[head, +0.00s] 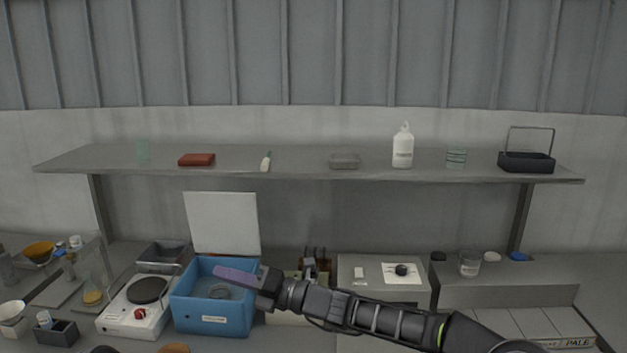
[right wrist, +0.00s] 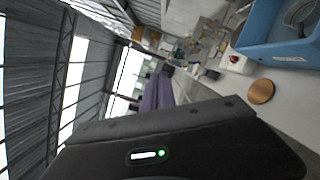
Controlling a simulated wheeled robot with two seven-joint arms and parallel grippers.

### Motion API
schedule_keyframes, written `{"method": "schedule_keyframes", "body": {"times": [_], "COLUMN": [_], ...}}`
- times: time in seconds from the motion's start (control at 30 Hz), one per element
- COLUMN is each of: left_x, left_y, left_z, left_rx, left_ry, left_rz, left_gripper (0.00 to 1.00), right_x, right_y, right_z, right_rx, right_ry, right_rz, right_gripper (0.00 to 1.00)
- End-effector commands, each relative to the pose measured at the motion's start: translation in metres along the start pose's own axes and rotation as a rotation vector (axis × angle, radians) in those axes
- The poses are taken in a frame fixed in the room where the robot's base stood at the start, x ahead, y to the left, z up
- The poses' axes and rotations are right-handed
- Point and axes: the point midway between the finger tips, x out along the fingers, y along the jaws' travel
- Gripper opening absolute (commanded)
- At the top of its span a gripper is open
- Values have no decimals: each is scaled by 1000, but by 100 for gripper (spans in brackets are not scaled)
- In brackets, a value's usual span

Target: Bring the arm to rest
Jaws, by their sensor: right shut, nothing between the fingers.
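My right arm reaches in from the lower right in the head view. Its gripper (head: 228,273) points left, with its purple fingers in front of and over the open blue bin (head: 200,318). The fingers are shut with nothing between them. In the right wrist view the purple fingers (right wrist: 158,95) stick out beyond the dark gripper body, and the blue bin (right wrist: 285,50) is at the upper right, apart from them. A grey ring-like thing lies inside the bin. My left gripper is not in view.
A hotplate (head: 138,305) stands left of the bin, and a white panel (head: 222,223) behind it. A shelf (head: 300,158) above carries a white bottle (head: 402,148) and small items. A round brown disc (right wrist: 261,91) lies on the bench near the bin. Glassware crowds the far left.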

Motion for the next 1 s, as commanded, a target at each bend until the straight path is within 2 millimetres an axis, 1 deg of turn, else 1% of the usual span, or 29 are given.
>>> {"method": "schedule_keyframes", "body": {"times": [0.13, 0.27, 0.37, 0.47, 0.57, 0.67, 0.7, 0.77, 0.8, 0.87, 0.9, 0.97, 1.0], "left_x": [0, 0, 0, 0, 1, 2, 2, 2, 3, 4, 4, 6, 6], "left_y": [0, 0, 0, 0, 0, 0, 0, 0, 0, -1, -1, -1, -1], "left_z": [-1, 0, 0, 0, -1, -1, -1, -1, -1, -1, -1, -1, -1], "left_rx": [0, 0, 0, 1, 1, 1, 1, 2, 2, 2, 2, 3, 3], "left_ry": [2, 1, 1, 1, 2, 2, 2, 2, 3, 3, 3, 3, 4], "left_rz": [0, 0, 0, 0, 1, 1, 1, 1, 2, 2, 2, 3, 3], "left_gripper": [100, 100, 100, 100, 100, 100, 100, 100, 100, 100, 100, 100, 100], "right_x": [0, 0, -4, -12, -26, -52, -68, -95, -115, -147, -170, -207, -232], "right_y": [-13, -30, -54, -81, -113, -153, -172, -197, -213, -232, -244, -256, -262], "right_z": [-3, -20, -44, -73, -108, -155, -178, -212, -234, -268, -289, -322, -344], "right_rx": [-131, -296, -459, -629, -820, -1060, -1172, -1344, -1458, -1622, -1728, -1877, -1969], "right_ry": [9, 55, 124, 217, 338, 514, 605, 749, 847, 995, 1092, 1230, 1315], "right_rz": [-47, -105, -165, -222, -271, -305, -307, -291, -267, -206, -151, -43, 43], "right_gripper": [0, 0, 0, 0, 0, 0, 0, 0, 0, 0, 0, 0, 0]}}
